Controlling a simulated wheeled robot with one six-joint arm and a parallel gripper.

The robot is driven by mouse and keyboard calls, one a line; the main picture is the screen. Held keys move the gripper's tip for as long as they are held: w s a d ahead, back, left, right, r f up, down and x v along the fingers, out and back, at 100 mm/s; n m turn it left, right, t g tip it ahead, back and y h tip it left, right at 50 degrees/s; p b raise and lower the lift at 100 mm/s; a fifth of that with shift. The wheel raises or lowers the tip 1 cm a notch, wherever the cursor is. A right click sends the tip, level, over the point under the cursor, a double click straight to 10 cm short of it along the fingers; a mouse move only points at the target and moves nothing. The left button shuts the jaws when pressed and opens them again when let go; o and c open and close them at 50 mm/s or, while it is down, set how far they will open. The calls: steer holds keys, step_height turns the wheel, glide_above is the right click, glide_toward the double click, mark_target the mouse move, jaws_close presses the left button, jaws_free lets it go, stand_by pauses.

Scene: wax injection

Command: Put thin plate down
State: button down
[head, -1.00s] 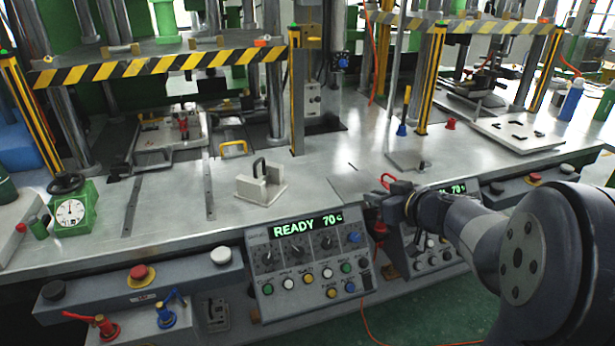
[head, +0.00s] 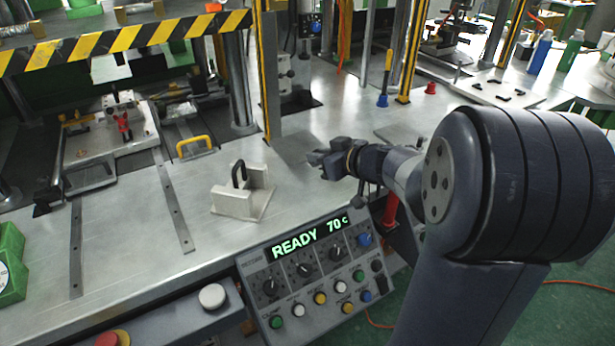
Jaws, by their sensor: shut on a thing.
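My gripper (head: 322,160) is over the steel worktop, at the right of the light block with a black handle. The jaws are shut on the thin plate. A flat grey shape just left of the jaws looks like the thin plate (head: 296,160), but it blends with the worktop. Its far outline is faint, and the grip on it is partly hidden by the jaws. I cannot tell whether the plate touches the worktop.
The light block with a black handle (head: 240,192) stands on the worktop (head: 130,225). The control panel (head: 312,265) reads READY 70 C at the front edge. A yellow-black post (head: 264,75) rises behind. A yellow handle (head: 195,146) is at left. Bare worktop lies between block and rails.

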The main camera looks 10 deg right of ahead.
mark_target(319, 190)
step_height(319, 190, down, 7)
steer(key=b, duration=0.3)
steer(key=shift+f, duration=0.1)
steer(key=c, duration=1.4)
jaws_free()
